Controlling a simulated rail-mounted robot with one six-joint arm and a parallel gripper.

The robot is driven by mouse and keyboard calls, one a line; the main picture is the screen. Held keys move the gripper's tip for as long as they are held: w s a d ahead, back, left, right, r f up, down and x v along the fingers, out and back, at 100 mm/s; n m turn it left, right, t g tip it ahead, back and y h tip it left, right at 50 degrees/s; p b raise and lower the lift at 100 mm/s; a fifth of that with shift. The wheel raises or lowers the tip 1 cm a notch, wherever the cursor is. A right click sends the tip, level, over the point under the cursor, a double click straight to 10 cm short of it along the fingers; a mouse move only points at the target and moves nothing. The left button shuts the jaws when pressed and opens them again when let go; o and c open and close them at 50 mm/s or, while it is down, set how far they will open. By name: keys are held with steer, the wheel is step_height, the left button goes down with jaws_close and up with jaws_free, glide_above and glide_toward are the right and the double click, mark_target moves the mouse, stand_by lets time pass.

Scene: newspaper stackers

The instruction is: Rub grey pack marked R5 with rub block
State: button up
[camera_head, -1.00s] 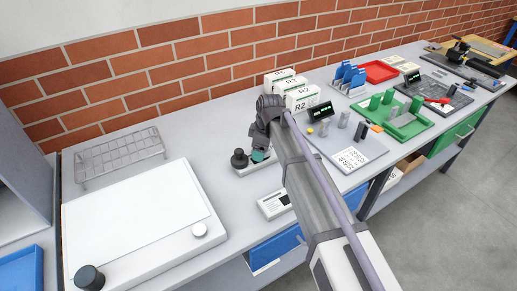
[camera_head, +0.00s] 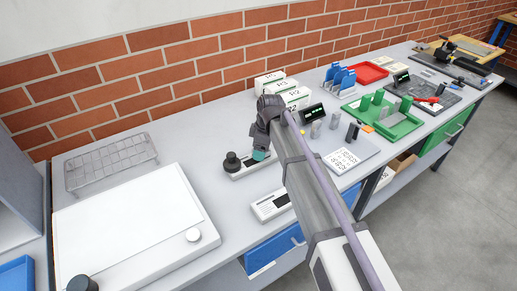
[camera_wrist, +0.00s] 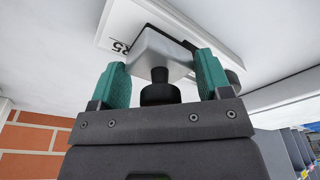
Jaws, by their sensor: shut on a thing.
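My gripper (camera_wrist: 160,72) has teal fingers and is shut on a grey block with a black knob, the rub block (camera_wrist: 160,52), in the wrist view. A pale flat pack (camera_wrist: 190,18) with the mark R5 lies just beyond the block, partly hidden by it. I cannot tell whether block and pack touch.
White boxes (camera_head: 296,97) marked with R numbers stand behind, by the brick wall. Another pale unit (camera_head: 270,206) lies at the table's front edge. A large white board (camera_head: 125,235) and a wire rack (camera_head: 110,163) are to the left.

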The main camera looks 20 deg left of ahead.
steer(key=shift+w+d, duration=0.55)
steer(key=shift+w, duration=0.15)
steer(key=shift+s+a, duration=0.5)
steer(key=shift+s, duration=0.1)
steer(key=shift+s, duration=0.1)
steer(key=shift+s+a, duration=0.5)
steer(key=shift+a, duration=0.05)
steer(key=shift+s+a, duration=0.45)
steer(key=shift+s, duration=0.15)
steer(key=shift+s, duration=0.1)
steer(key=shift+s+a, duration=0.45)
steer(key=shift+a, duration=0.05)
steer(key=shift+w+d, duration=0.5)
steer(key=shift+w, duration=0.05)
